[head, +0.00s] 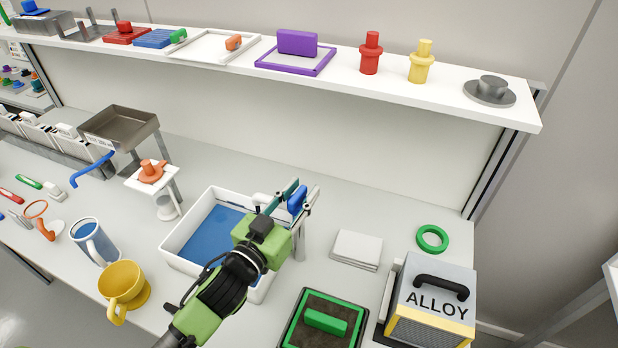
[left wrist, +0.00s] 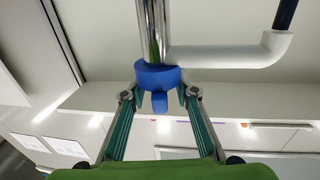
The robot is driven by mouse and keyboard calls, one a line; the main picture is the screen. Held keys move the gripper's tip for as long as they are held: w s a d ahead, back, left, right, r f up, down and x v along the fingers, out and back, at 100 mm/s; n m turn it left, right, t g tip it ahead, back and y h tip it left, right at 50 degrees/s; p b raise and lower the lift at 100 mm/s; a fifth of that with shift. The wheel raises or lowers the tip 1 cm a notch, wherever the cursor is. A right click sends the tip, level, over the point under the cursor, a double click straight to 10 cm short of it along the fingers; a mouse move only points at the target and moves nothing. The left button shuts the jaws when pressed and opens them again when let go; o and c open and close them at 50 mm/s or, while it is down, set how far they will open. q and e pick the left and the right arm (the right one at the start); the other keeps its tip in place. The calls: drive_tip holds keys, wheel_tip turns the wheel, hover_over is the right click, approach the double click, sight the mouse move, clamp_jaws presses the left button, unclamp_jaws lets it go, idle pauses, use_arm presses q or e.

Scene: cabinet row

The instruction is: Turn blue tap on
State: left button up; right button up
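The blue tap handle (head: 297,200) is above the right side of the white basin (head: 172,247), between the fingers of my left gripper (head: 293,197). In the left wrist view the rounded blue handle (left wrist: 157,77), with a narrow tab, sits on a chrome post (left wrist: 152,30) beside a white elbow pipe (left wrist: 225,56). The left gripper's two teal fingers (left wrist: 160,97) are spread, one tip on each side of the handle, very near its edges. I cannot tell whether they touch it. The right gripper is not in view.
Blue fills the basin floor (head: 213,236). A yellow mug (head: 124,284) and a blue-and-white mug (head: 93,243) stand to the left. An ALLOY box (head: 435,297), a green ring (head: 432,238) and a green-handled tray (head: 325,320) are to the right. A white shelf (head: 385,92) runs above.

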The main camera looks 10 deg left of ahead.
sight(302, 186)
use_arm(q)
drive_tip(key=shift+x, duration=1.9)
clamp_jaws()
drive_tip(key=shift+a+n+t+y+b, duration=0.15)
drive_tip(key=shift+n+t+y+b, duration=0.15)
drive_tip(key=shift+n+y, duration=0.5)
drive_tip(key=shift+w+a+r+n+y+b, duration=0.1)
drive_tip(key=shift+a+n+y+b, duration=0.1)
drive_tip(key=shift+n+y+b, duration=0.4)
drive_tip(key=shift+a+n+y+b, duration=0.1)
drive_tip(key=shift+a+y+b, duration=0.1)
drive_tip(key=shift+y, duration=0.7)
